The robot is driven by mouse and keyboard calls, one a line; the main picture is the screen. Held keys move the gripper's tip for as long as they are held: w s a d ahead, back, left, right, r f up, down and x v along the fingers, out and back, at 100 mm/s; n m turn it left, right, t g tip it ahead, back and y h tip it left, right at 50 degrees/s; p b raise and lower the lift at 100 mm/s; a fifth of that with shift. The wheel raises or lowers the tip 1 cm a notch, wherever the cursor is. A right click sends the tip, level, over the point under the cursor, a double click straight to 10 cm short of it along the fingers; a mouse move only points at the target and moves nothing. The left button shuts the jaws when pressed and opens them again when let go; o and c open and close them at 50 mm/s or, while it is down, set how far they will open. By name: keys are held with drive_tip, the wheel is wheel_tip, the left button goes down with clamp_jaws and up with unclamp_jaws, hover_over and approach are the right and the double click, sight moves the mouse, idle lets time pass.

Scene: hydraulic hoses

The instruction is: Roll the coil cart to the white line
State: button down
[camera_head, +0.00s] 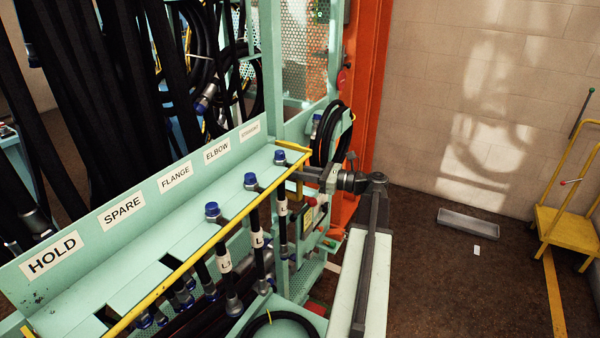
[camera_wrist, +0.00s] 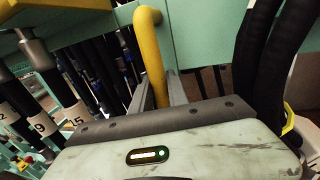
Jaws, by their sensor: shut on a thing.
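A mint-green wheeled-looking rack (camera_head: 140,232), which I take to be the coil cart, fills the left and middle of the head view; its wheels are hidden. A yellow rail (camera_head: 200,255) runs along its front edge and bends at the right end. My gripper (camera_head: 303,172) reaches this end from the right. In the wrist view my gripper (camera_wrist: 160,95) is shut on the yellow bar (camera_wrist: 150,50), which stands between its fingers. A black hose coil (camera_head: 330,135) hangs beyond my gripper. I cannot make out a white line on the floor.
Labelled bays and several blue-capped hoses (camera_head: 212,212) line the rack. An orange post (camera_head: 374,85) stands behind. A grey tray (camera_head: 468,223) and a white card (camera_head: 477,250) lie on brown floor. A yellow step stand (camera_head: 565,238) is at right by a yellow floor stripe (camera_head: 553,290).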

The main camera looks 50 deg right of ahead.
drive_tip(key=shift+d, duration=0.1)
idle(0.8)
drive_tip(key=d, duration=0.2)
drive_tip(key=w+d, duration=0.1)
drive_tip(key=d, duration=0.1)
drive_tip(key=shift+d+f, duration=0.1)
drive_tip(key=c, duration=1.5)
unclamp_jaws()
drive_tip(key=shift+c, duration=0.2)
drive_tip(key=shift+o, duration=1.2)
drive_tip(key=shift+s+a, duration=0.1)
drive_tip(key=shift+a, duration=0.3)
drive_tip(key=shift+a, duration=0.1)
drive_tip(key=v, duration=0.7)
drive_tip(key=shift+s+d, duration=0.3)
